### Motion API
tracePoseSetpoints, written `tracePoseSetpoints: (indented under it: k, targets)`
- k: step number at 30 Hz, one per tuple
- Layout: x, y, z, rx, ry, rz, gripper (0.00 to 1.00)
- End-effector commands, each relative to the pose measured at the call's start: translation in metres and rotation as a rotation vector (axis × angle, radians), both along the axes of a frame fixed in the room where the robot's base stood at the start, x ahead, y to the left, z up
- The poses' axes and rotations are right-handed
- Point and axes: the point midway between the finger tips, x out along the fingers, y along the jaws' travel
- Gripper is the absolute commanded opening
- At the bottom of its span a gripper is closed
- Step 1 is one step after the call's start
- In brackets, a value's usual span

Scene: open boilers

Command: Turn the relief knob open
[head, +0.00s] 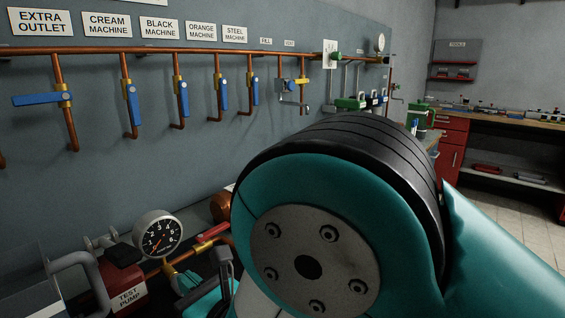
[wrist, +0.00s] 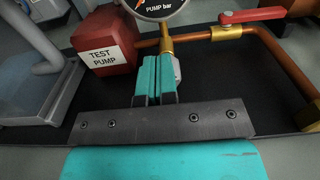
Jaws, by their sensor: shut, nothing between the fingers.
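My gripper (wrist: 155,78) is shut and empty, its teal fingers together just below the brass fitting (wrist: 167,46) under the pump gauge. A pale grey piece (wrist: 178,70) shows at the right of the fingertips and may be the relief knob. The fingers hide most of it, and I cannot tell whether they touch it. My arm hides much of this area in the head view.
A red box marked TEST PUMP (wrist: 103,42) stands left of the fingers, with a grey handle (wrist: 37,45) beyond it. A red lever valve (wrist: 252,17) on a copper pipe (wrist: 285,62) lies to the right. Blue-handled valves (head: 131,105) line the wall.

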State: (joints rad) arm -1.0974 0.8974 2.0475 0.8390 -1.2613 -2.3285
Motion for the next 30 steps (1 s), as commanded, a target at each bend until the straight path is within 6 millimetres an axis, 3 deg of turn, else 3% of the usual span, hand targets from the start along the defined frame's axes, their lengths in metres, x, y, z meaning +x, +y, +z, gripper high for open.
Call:
tracePoseSetpoints:
  k: [30]
  targets:
    - [0.0071,0.0056,-0.0009,0.007,-0.005,-0.014,0.0]
